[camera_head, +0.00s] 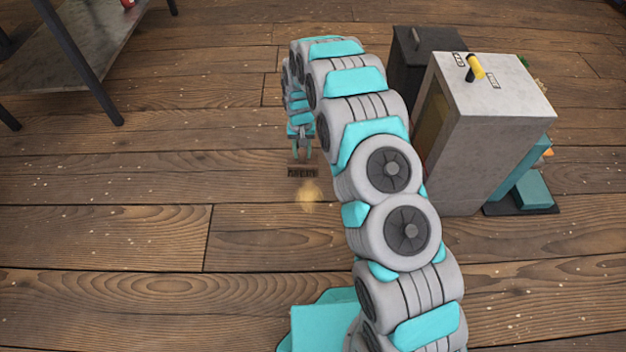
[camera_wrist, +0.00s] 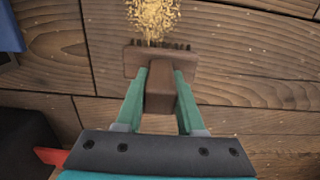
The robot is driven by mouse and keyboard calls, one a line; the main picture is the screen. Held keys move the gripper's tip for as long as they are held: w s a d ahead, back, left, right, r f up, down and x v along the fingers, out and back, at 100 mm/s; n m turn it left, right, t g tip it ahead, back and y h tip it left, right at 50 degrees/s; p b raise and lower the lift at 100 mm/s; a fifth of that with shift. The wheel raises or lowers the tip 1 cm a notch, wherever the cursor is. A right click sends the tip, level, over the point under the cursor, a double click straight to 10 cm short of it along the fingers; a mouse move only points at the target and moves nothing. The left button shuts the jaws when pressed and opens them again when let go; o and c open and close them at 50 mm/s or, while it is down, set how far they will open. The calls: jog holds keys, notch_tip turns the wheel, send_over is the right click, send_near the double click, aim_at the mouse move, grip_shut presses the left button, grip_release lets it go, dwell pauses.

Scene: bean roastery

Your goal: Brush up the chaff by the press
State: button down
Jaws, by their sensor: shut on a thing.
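My gripper (camera_head: 302,150) is shut on a wooden brush (camera_head: 302,172) and holds it low over the plank floor. In the wrist view my gripper (camera_wrist: 161,80) has its teal fingers on either side of the handle of the brush (camera_wrist: 161,95). The dark bristles face the chaff (camera_wrist: 153,14), a loose golden heap at the top of the wrist view. In the head view the chaff (camera_head: 308,194) is a tan patch just in front of the brush. Whether the bristles touch the floor I cannot tell.
A grey box-shaped machine (camera_head: 490,110) with a yellow-handled lever stands to the right, possibly the press. A dark box (camera_head: 408,62) is behind it, and a teal item (camera_head: 535,190) sits at its right. A metal-legged table (camera_head: 75,60) stands at upper left. The left floor is clear.

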jog(key=shift+r+p, duration=0.3)
jog(key=shift+r, duration=1.6)
